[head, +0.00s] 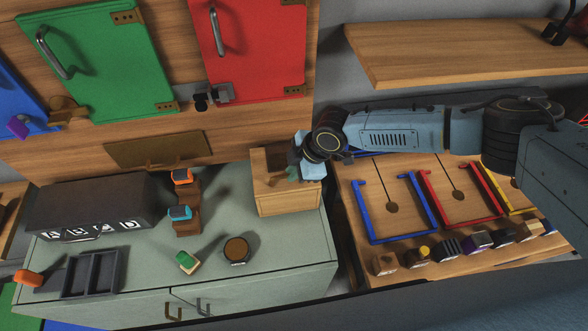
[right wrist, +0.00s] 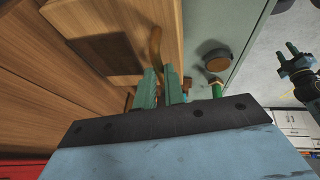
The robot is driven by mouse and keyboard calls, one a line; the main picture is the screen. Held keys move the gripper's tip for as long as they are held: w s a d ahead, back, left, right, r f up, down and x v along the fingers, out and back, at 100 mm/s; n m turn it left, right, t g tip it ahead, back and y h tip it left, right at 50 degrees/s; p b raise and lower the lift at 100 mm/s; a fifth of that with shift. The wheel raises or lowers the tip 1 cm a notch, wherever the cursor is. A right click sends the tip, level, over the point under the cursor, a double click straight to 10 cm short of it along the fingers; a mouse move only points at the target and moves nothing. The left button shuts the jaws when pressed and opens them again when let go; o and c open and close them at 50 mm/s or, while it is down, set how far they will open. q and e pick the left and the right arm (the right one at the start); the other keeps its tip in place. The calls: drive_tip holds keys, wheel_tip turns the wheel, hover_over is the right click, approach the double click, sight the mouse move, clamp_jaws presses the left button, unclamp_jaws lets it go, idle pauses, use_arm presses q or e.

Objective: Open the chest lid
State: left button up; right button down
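The chest looks to be the small wooden box (head: 288,200) at the right end of the grey-green cabinet top in the head view. My right gripper (head: 291,174) is at its top, and the wrist hides part of the box. The right wrist view shows the two green fingers (right wrist: 161,88) close together with a narrow gap. A curved wooden handle (right wrist: 155,45) runs towards that gap; whether the fingers grip it is unclear. My left gripper (right wrist: 288,60) shows at the right of the right wrist view, away from the chest, its fingers apart and empty.
On the cabinet top stand a dark case (head: 90,208), a black tray (head: 92,275), a brown disc (head: 237,250) and a small block stand (head: 186,212). Coloured frames (head: 395,210) lie on the board at right. A shelf (head: 450,45) overhangs my right arm.

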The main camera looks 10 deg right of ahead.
idle(0.3)
